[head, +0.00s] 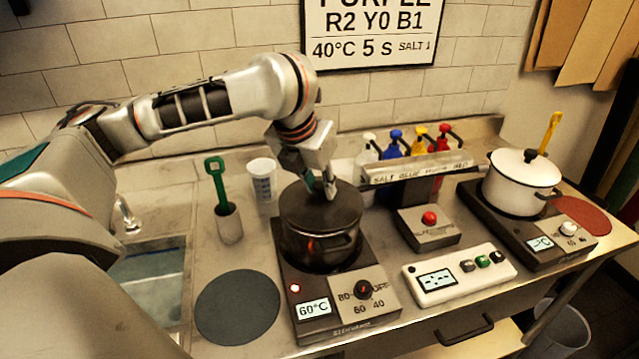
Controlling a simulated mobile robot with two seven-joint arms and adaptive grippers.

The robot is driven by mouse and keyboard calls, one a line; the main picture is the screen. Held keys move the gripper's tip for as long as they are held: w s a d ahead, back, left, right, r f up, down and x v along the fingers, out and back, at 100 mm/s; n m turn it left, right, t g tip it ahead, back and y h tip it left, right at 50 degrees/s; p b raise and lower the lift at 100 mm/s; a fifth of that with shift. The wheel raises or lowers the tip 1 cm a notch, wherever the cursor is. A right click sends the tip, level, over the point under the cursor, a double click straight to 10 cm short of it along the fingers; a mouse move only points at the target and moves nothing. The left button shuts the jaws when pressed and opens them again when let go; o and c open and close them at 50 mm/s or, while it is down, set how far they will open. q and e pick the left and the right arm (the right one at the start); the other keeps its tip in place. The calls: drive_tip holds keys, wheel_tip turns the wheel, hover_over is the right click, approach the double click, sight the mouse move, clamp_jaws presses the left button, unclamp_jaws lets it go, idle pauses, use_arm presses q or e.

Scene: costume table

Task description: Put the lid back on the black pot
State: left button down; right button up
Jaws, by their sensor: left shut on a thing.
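The black pot (320,245) stands on the left hot plate (300,318), whose display reads 60°C. Its dark lid (345,207) is over the pot's mouth, roughly level. I cannot tell whether the lid rests fully on the rim or hangs just above it. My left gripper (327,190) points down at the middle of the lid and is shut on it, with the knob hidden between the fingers. The inside of the pot is hidden. My right gripper is not in view.
A dark round mat (238,306) lies left of the hot plate. A green tool stands in a grey cup (229,223), near a measuring beaker (263,180). A rack (418,170) with several bottles is behind. A white pot (519,187) stands on the right hot plate.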

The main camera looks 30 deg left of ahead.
use_arm(q)
drive_tip(key=shift+f, duration=0.1)
idle(0.8)
drive_tip(key=c, duration=1.2)
unclamp_jaws()
drive_tip(key=shift+r, duration=3.5)
clamp_jaws()
drive_tip(key=shift+f, duration=0.35)
